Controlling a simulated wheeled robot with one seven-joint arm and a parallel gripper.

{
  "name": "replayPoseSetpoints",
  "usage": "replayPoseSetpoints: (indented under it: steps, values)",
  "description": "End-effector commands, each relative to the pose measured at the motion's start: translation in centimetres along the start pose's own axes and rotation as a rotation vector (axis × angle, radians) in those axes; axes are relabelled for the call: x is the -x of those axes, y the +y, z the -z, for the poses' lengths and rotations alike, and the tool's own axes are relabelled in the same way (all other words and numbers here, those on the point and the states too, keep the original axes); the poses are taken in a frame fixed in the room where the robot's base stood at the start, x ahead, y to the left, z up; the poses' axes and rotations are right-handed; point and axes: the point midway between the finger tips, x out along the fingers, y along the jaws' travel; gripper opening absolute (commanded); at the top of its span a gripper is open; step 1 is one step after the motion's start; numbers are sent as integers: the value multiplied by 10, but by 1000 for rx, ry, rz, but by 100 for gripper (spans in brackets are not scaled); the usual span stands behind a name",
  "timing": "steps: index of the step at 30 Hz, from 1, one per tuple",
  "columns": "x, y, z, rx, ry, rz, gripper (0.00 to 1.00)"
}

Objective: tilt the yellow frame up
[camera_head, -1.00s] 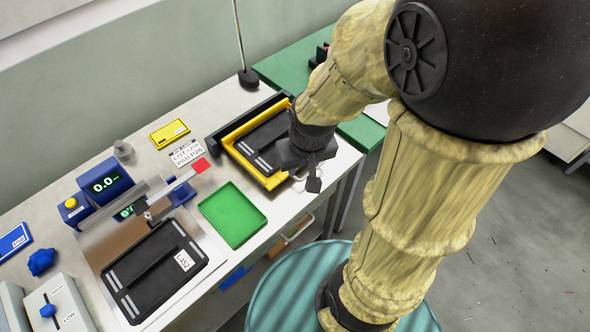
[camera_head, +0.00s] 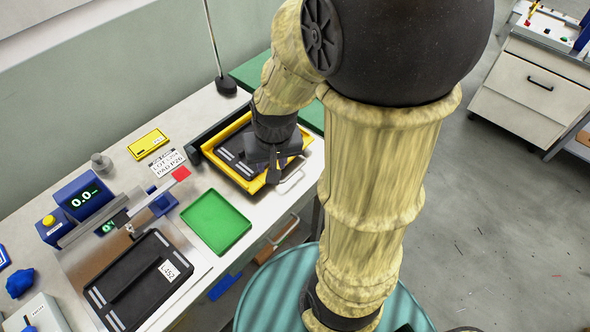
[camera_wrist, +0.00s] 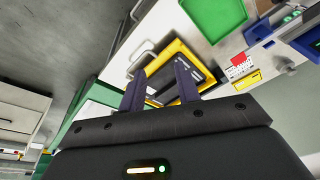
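The yellow frame (camera_head: 225,131) lies flat at the far right end of the white bench, around a dark pad with pale stripes. Its yellow rim also shows in the wrist view (camera_wrist: 207,72). A thin metal wire handle (camera_head: 291,182) sticks out at its front right side; it also shows in the wrist view (camera_wrist: 139,56). My gripper (camera_head: 276,162) is over the frame's right part and hides some of it. In the wrist view its two fingers (camera_wrist: 160,88) are apart with nothing held between them. I cannot tell whether they touch the frame.
A dark bar (camera_head: 215,132) runs along the frame's back edge. A green tray (camera_head: 216,222) lies to the left, with a dark labelled plate (camera_head: 138,280) and a blue scale display (camera_head: 84,196) beyond. A thin upright pole (camera_head: 213,45) stands behind.

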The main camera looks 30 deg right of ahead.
Motion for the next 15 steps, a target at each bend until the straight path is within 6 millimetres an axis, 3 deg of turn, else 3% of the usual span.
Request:
replayPoseSetpoints:
  steps: [1,6,12,15]
  values:
    - [-15,11,10,-102,-7,-2,33]
    - [-46,54,49,-526,-36,5,33]
    - [-67,101,80,-915,-63,27,33]
    - [-68,110,85,-993,-69,33,33]
